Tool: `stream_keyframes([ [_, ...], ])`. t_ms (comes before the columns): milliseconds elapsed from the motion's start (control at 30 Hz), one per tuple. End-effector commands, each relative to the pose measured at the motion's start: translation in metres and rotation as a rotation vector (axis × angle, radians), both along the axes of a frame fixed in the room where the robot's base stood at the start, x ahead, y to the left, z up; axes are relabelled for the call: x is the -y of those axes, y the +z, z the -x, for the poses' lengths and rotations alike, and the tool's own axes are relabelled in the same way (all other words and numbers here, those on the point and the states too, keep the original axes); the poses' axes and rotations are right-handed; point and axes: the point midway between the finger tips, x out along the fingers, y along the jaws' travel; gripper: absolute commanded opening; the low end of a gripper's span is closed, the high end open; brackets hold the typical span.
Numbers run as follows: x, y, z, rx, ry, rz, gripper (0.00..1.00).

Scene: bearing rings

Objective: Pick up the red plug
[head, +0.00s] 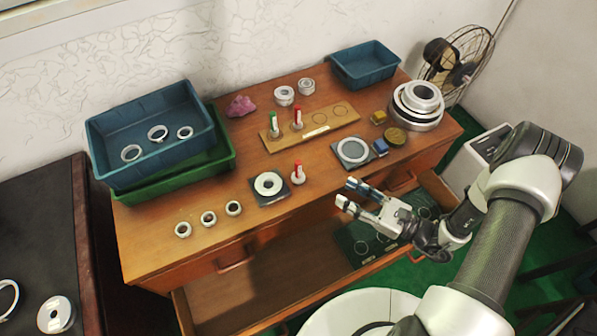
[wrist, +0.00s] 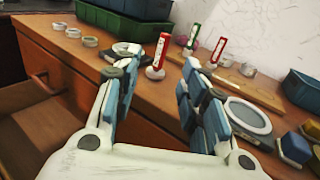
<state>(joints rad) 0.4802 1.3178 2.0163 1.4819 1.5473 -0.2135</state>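A red plug (head: 298,172) with a pale round base stands upright near the table's front edge, right of a dark plate with a ring. In the wrist view this red plug (wrist: 158,55) shows between and beyond my fingertips, its base unobstructed. A second red plug (head: 298,118) stands on the wooden board, with a green plug (head: 274,126) to its left; both also show in the wrist view, near the right finger. My gripper (head: 347,193) is open and empty, to the right of the front red plug and apart from it.
The wooden table (head: 150,240) has open drawers below its front edge. A dark plate with a ring (head: 268,187) lies left of the front plug. Another ring plate (head: 353,152) and a blue block (head: 380,147) lie to the right. Stacked bins (head: 115,140) stand back left.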

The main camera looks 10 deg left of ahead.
Motion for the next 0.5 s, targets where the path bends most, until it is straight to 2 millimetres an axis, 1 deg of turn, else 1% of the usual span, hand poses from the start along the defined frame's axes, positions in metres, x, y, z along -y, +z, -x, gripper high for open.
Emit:
stream_keyframes([
  [67, 0.0, -0.007, -0.001, -0.014, -0.024, -0.011, 0.39],
  [167, -0.01, -0.01, -0.005, -0.019, -0.03, -0.015, 0.39],
  [500, -0.077, -0.011, -0.034, -0.016, -0.026, -0.014, 0.39],
])
